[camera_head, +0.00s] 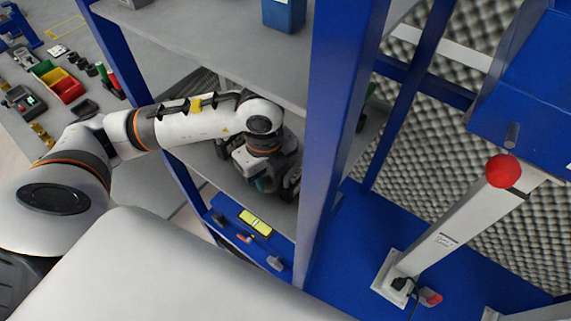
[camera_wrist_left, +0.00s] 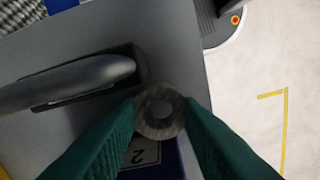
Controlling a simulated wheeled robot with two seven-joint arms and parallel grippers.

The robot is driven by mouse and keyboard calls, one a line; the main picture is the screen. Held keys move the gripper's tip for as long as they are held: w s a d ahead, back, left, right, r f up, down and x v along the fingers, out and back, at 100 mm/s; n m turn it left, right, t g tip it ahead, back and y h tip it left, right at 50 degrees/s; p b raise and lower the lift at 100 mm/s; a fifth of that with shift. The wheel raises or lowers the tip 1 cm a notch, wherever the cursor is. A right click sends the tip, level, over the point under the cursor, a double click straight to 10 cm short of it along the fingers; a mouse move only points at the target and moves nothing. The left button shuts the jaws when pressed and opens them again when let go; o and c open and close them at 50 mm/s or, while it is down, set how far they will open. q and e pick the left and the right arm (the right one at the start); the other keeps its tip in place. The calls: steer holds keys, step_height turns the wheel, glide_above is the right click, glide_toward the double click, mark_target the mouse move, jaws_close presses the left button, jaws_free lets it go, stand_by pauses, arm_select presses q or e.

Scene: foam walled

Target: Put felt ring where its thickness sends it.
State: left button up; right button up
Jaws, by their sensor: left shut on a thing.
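In the head view my left gripper (camera_head: 268,184) reaches between the blue posts into the rack, above a grey shelf; the ring cannot be made out there. Behind the ring, the wrist view shows a label reading 2 (camera_wrist_left: 141,154) by a blue edge, partly hidden by the fingers. My right gripper is not in view.
A dark rounded handle-like part (camera_wrist_left: 75,82) lies left of the ring over a grey surface. A blue rack post (camera_head: 335,130) stands close right of my left gripper. A grey upper shelf (camera_head: 220,45) hangs above the arm. A red ball (camera_head: 503,171) tops a lever at right.

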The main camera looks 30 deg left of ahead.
arm_select(q)
steer(key=w, duration=0.5)
steer(key=shift+d+p, duration=0.35)
steer(key=shift+p, duration=0.05)
steer(key=f, duration=0.1)
steer(key=f+p, duration=0.1)
steer(key=shift+w+f, duration=0.35)
steer(key=shift+f, duration=0.45)
steer(key=shift+f, duration=0.15)
steer(key=o, duration=1)
